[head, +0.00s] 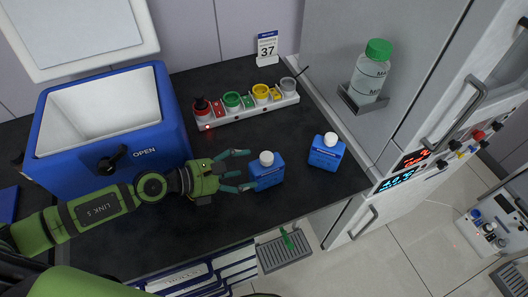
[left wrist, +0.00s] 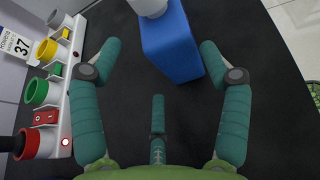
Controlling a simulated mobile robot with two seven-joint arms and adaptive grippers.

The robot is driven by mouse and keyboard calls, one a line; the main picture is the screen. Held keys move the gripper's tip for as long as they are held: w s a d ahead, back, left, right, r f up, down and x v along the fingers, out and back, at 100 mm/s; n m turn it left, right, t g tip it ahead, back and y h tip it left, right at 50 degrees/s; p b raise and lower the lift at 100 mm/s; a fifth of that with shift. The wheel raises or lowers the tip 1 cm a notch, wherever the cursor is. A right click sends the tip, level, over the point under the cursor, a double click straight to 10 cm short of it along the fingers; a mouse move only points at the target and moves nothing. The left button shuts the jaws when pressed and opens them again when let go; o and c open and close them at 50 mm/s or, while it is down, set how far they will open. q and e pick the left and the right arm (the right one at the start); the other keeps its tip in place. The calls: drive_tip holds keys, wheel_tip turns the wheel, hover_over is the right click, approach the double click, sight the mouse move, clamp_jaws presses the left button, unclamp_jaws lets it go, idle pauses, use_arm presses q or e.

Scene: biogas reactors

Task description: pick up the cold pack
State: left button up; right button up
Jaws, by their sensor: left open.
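A blue cold pack (head: 267,172) with a white cap stands upright on the dark bench. A second, similar blue pack (head: 326,153) stands to its right. My left gripper (head: 241,172) is open and empty just left of the nearer pack, its fingers pointing at it. In the left wrist view (left wrist: 157,70) the two outer fingers are spread, with the blue pack (left wrist: 172,45) ahead between their tips and the third finger below. Contact is not visible. My right gripper is not in view.
A blue cooler box (head: 175,120) stands open at the left. A rack of coloured cups (head: 240,112) and a card marked 37 (head: 267,48) are behind. A green-capped bottle (head: 370,75) sits on a wall holder. A grated tray (head: 282,254) is below the bench front.

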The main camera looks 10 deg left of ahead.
sight(250, 171)
use_arm(q)
drive_tip(key=shift+w, duration=0.15)
drive_tip(key=shift+d+r, duration=0.15)
drive_tip(key=shift+d, duration=0.25)
drive_tip(key=shift+w+d+f+p, duration=0.2)
drive_tip(key=shift+d+p, duration=0.2)
drive_tip(key=shift+d, duration=0.2)
drive_tip(key=shift+w+d+f+p, duration=0.15)
drive_tip(key=shift+d+p, duration=0.2)
drive_tip(key=shift+d, duration=0.2)
drive_tip(key=x, duration=0.2)
drive_tip(key=shift+w+f, duration=0.2)
drive_tip(key=shift+w, duration=0.1)
drive_tip(key=shift+w+d+f, duration=0.25)
drive_tip(key=shift+d, duration=0.2)
drive_tip(key=c, duration=1.1)
drive_tip(key=shift+s+a, duration=0.1)
drive_tip(key=shift+c, duration=1.4)
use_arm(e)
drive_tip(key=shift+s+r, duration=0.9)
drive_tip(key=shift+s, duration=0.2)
